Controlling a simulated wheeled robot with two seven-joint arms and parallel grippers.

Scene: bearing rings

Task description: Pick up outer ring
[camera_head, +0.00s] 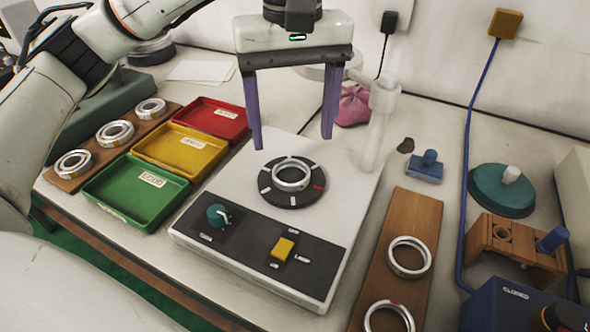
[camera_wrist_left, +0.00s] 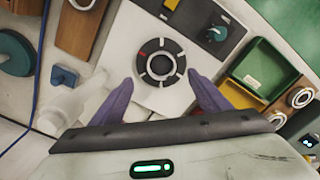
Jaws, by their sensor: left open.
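A silver ring (camera_head: 291,187) lies on the dark round disc (camera_head: 265,193) of the white device; it also shows in the left wrist view (camera_wrist_left: 150,74). Two thin silver rings, one farther back (camera_head: 394,262) and one nearer (camera_head: 368,322), lie on the wooden board (camera_head: 407,215) right of the device. I cannot tell for sure which one is the outer ring. My left gripper (camera_head: 292,143) is open and empty, its purple fingers pointing down, spread above and slightly behind the disc. It also shows in the left wrist view (camera_wrist_left: 161,80). My right gripper is out of view.
Green (camera_head: 105,207), yellow (camera_head: 155,163) and red (camera_head: 226,134) trays stand left of the device, beside a board (camera_head: 83,180) with several rings. A pale upright post (camera_head: 378,130) rises behind the device. A blue stamp (camera_head: 425,170) and wooden stand (camera_head: 520,262) are right.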

